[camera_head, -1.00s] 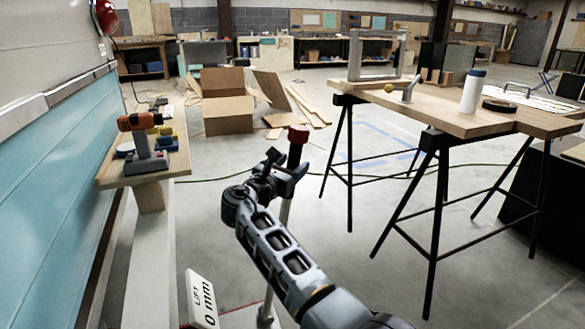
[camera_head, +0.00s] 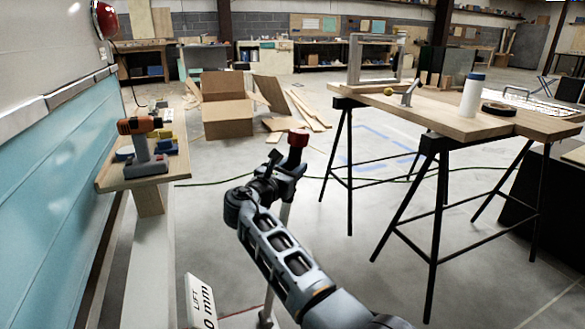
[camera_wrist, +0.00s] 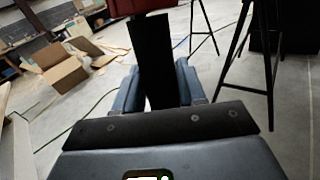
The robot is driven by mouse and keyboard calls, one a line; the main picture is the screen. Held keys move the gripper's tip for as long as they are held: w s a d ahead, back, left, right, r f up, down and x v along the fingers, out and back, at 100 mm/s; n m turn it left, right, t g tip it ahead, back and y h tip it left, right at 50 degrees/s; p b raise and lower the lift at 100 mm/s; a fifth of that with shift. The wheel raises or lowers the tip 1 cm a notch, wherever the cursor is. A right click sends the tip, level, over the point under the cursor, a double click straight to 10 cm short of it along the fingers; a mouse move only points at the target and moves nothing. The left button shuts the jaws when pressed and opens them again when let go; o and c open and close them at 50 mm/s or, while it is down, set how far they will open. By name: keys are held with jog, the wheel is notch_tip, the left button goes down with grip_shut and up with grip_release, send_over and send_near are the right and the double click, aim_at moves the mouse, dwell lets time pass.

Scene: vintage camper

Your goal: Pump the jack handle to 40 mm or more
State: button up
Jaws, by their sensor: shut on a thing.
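The jack handle is a pale upright bar (camera_head: 284,217) with a dark upper part and a red grip (camera_head: 298,138) on top. My gripper (camera_head: 288,170) is shut on the handle just below the red grip. In the wrist view, the dark upper part of the handle (camera_wrist: 155,60) stands between my two blue fingers, with the red grip (camera_wrist: 140,5) cut off at the top edge. The white lift sign (camera_head: 201,300) at the bottom reads "LIFT" and "0 mm". The jack's base is mostly hidden by my arm and the frame edge.
A trestle table (camera_head: 450,110) with a white bottle (camera_head: 473,95) stands at the right. A wooden shelf (camera_head: 120,178) with an orange drill (camera_head: 140,125) juts out beside the teal camper wall (camera_head: 50,200). An open cardboard box (camera_head: 228,115) lies behind on the floor.

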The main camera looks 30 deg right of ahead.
grip_shut()
jog(key=s+d+f+m+y+p, duration=0.1)
jog(key=d+f, duration=0.3)
jog(key=d, duration=0.5)
jog(key=s+d+f+m+g+y+p, duration=0.1)
jog(key=d+f, duration=0.4)
jog(key=d, duration=0.5)
jog(key=s+d+f+m+y+p, duration=0.1)
jog(key=s+d+f, duration=0.3)
jog(key=d, duration=0.5)
jog(key=shift+d+f+y, duration=0.25)
jog(key=shift+f+y, duration=0.15)
jog(key=shift+y, duration=0.4)
jog(key=shift+s, duration=0.1)
jog(key=o, duration=0.8)
grip_release()
jog(key=shift+o, duration=0.7)
jog(key=shift+d+f, duration=0.15)
jog(key=shift+o, duration=0.9)
